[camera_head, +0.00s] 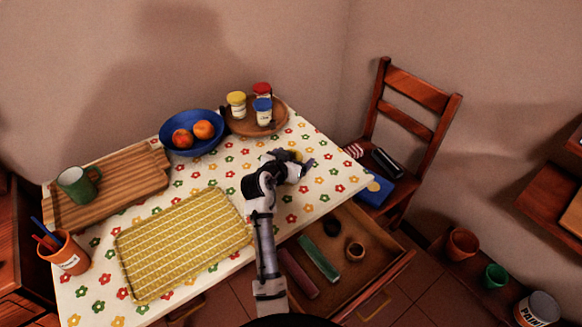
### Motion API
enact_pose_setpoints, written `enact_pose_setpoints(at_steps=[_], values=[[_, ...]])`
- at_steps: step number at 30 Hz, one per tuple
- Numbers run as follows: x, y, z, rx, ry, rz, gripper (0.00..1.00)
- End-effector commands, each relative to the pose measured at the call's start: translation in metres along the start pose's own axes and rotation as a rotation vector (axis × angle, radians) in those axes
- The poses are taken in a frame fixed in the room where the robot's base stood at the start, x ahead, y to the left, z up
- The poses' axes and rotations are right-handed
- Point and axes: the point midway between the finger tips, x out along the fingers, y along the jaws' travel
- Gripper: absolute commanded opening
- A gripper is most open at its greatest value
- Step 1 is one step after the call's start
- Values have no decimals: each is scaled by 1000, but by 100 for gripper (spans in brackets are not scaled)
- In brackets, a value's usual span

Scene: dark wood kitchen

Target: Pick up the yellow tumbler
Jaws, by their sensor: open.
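A small patch of yellow (296,155), likely the yellow tumbler, shows at the far side of my gripper (303,162) on the flowered tablecloth. Most of it is hidden behind my gripper, so its shape and whether it stands upright cannot be told. My gripper is open and low over the right part of the table, right at the yellow thing. I cannot tell whether the fingers are around it or beside it.
A round wooden tray (280,121) holds jars with yellow, red and blue lids. A blue bowl (191,148) of fruit stands left of it. A yellow woven mat (184,244) lies in front. An open drawer (385,262) juts out below; a chair (417,118) stands right.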

Motion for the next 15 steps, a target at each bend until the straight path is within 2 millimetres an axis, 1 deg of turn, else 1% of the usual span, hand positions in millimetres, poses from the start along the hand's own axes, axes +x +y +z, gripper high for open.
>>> enact_pose_setpoints(at_steps=[7,8,15], values=[[2,0,0,0,0,0,85],[2,0,0,0,0,0,82],[2,0,0,0,0,0,51]])
